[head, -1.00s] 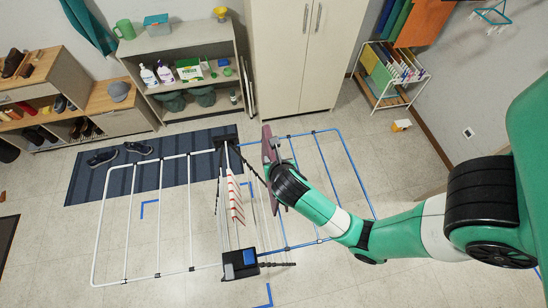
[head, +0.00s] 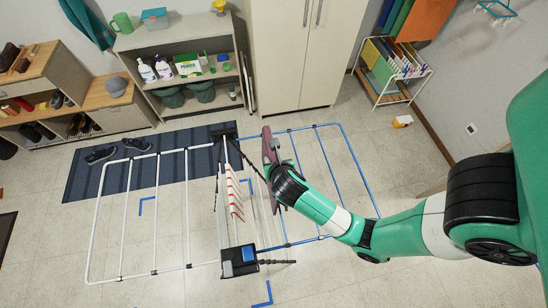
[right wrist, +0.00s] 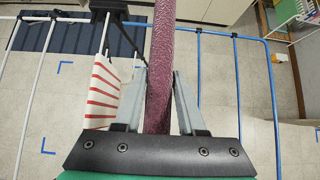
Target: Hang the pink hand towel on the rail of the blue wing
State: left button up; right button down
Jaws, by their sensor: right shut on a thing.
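The pink hand towel (head: 268,148) is a mauve-pink strip above the drying rack, close to the rack's centre on the blue side. My right gripper (head: 274,178) is shut on it. In the right wrist view the towel (right wrist: 160,50) runs between the two fingers of the gripper (right wrist: 159,78) and out past the top edge. The blue wing (head: 359,170) spreads to the right of the rack's centre, with several blue rails; they also show in the right wrist view (right wrist: 270,95). I cannot tell whether the towel touches a rail. My left gripper is out of view.
A red-and-white striped cloth (head: 234,196) hangs at the rack's centre. The white wing (head: 125,205) extends left, partly over a dark striped mat (head: 85,185). A shelf unit (head: 190,37), a tall cabinet (head: 300,60) and a small rack (head: 398,95) stand behind.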

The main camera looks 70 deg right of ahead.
jog(key=shift+f+b, duration=5.85)
jog(key=shift+f, duration=3.9)
jog(key=shift+c, duration=2.1)
grip_release()
jog(key=p+v, duration=0.2)
jog(key=v, duration=0.8)
jog(key=shift+a+r, duration=0.15)
jog(key=shift+r, duration=0.15)
jog(key=shift+s+a+r, duration=0.3)
